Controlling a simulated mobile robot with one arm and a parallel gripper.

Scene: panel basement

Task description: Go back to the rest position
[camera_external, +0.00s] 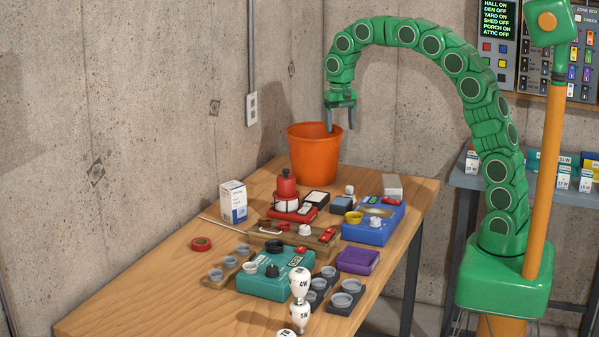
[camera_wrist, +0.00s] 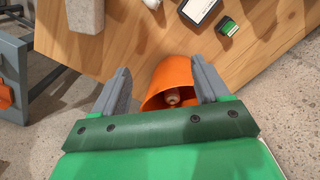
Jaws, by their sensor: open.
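My gripper (camera_external: 340,120) hangs at the end of my green arched arm, pointing down over the orange bucket (camera_external: 313,160) at the table's back corner. In the wrist view my gripper (camera_wrist: 162,82) shows two grey fingers spread apart with nothing between them. The bucket (camera_wrist: 162,80) lies below and between the fingers. A small pale, rounded object (camera_wrist: 172,97) is inside the bucket; I cannot tell exactly what it is.
The wooden table (camera_external: 140,285) holds a teal box (camera_external: 262,285), a blue box (camera_external: 368,230), a purple tray (camera_external: 358,260), a red lamp-like item (camera_external: 286,185) and bulbs (camera_external: 300,285). A concrete wall (camera_external: 150,100) stands behind. A grey shelf (camera_external: 465,180) is at right.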

